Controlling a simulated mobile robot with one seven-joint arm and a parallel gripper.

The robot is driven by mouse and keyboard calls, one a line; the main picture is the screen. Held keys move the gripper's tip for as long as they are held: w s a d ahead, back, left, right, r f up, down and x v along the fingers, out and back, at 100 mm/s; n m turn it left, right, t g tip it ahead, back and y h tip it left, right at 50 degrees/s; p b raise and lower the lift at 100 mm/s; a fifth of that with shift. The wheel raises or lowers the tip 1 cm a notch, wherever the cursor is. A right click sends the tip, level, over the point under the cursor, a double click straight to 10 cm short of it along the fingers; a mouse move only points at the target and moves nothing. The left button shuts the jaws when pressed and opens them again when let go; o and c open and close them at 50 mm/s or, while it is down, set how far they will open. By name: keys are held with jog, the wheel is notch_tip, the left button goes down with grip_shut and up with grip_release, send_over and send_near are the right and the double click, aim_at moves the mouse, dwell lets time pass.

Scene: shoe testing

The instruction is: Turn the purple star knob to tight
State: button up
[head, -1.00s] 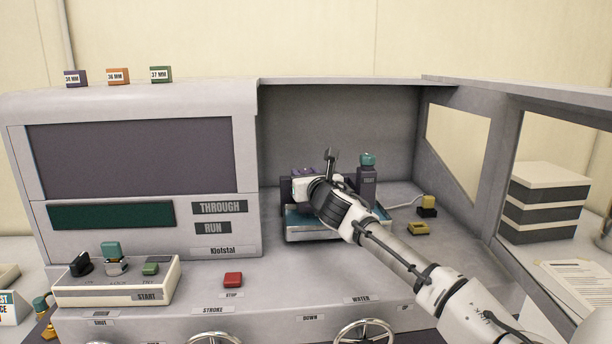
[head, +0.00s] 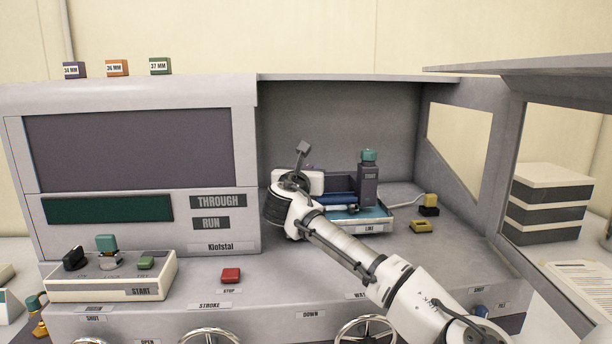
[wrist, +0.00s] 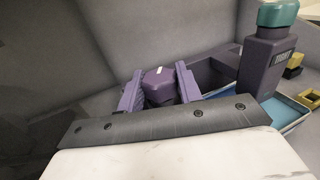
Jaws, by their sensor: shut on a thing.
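The purple star knob (wrist: 159,86) shows in the wrist view with a short white mark on its top. The fingers of my gripper (wrist: 158,92) stand on either side of it and are shut on it.
A dark purple post with a teal cap (head: 368,180) stands close to the right of my gripper, by a blue tray (head: 372,225). Yellow-and-black blocks (head: 421,226) lie further right. The bay's side wall (head: 475,185) bounds the right.

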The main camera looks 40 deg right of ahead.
jog(key=shift+m+g+h, duration=0.8)
jog(key=shift+m+g, duration=0.1)
jog(key=shift+g, duration=0.2)
jog(key=o, duration=1)
notch_tip(320, 180, up, 20)
jog(key=b, duration=0.2)
